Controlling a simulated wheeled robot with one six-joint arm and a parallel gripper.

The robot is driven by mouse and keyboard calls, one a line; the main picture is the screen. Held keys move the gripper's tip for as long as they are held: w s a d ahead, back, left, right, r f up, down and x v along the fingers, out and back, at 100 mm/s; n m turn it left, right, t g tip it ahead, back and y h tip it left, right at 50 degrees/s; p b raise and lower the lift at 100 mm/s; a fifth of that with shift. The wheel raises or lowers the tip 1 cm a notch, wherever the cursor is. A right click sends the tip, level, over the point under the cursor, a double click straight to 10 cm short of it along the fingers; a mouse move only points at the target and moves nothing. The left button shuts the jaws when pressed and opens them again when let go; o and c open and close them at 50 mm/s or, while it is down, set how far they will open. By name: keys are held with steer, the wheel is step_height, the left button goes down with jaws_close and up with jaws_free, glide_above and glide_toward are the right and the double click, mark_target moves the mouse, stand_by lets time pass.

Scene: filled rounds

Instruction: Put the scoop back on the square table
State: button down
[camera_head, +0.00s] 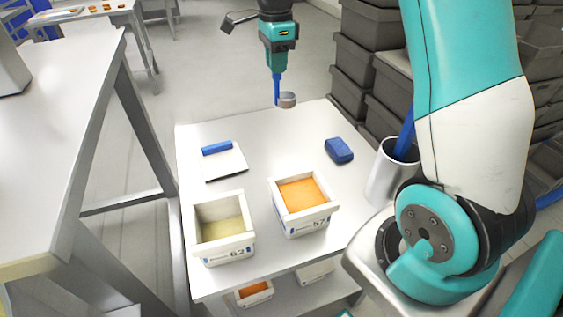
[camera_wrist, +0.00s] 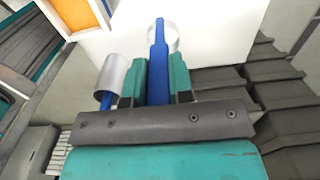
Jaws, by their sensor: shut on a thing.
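My gripper (camera_head: 277,72) is shut on the blue handle of the scoop (camera_head: 277,90). The handle points down from the jaws, and the round metal cup (camera_head: 288,100) is at its lower end, seen against the far edge of the square table (camera_head: 262,145). In the wrist view, my gripper (camera_wrist: 158,80) holds the blue handle (camera_wrist: 158,60) between its teal fingers, with the pale cup (camera_wrist: 172,38) beyond over the white tabletop (camera_wrist: 220,35). The scoop seems to be above the table; I cannot tell the exact gap.
A metal cylinder (camera_head: 387,182) holding a blue handle stands at right. Grey crates (camera_head: 362,65) are stacked behind.

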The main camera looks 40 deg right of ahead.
step_height(320, 180, down, 20)
steer(key=p, duration=0.2)
steer(key=shift+p, duration=0.4)
steer(key=shift+f, duration=0.2)
steer(key=c, duration=1)
jaws_free()
